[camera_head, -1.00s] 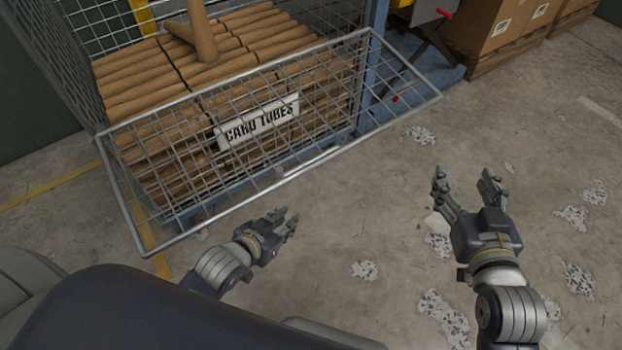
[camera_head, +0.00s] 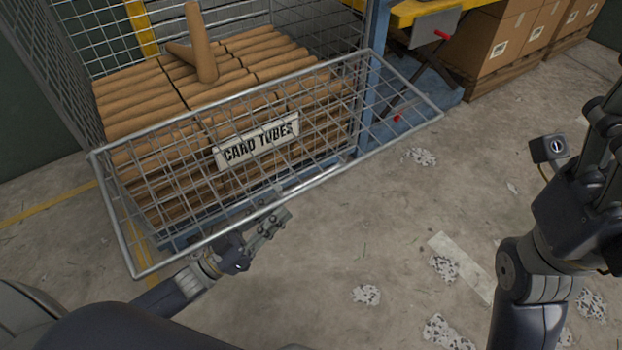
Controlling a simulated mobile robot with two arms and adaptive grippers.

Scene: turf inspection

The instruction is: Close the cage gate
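The cage gate (camera_head: 402,92) is a grey wire-mesh panel in a tubular frame. It slants outward from the front of the cage, its lower bar standing out over the floor. A white "CARD TUBES" sign (camera_head: 257,141) shows at its middle. My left gripper (camera_head: 280,219) is open, its fingers at the gate's lower bar, left of centre; I cannot tell whether they touch it. Nothing shows between the fingers. My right gripper (camera_head: 603,112) is large at the right edge, away from the gate and partly cut off, so its opening is unclear.
The cage holds stacked brown card tubes (camera_head: 150,98), with two lying or standing loose on top. The concrete floor (camera_head: 400,215) in front is clear apart from pale patches.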

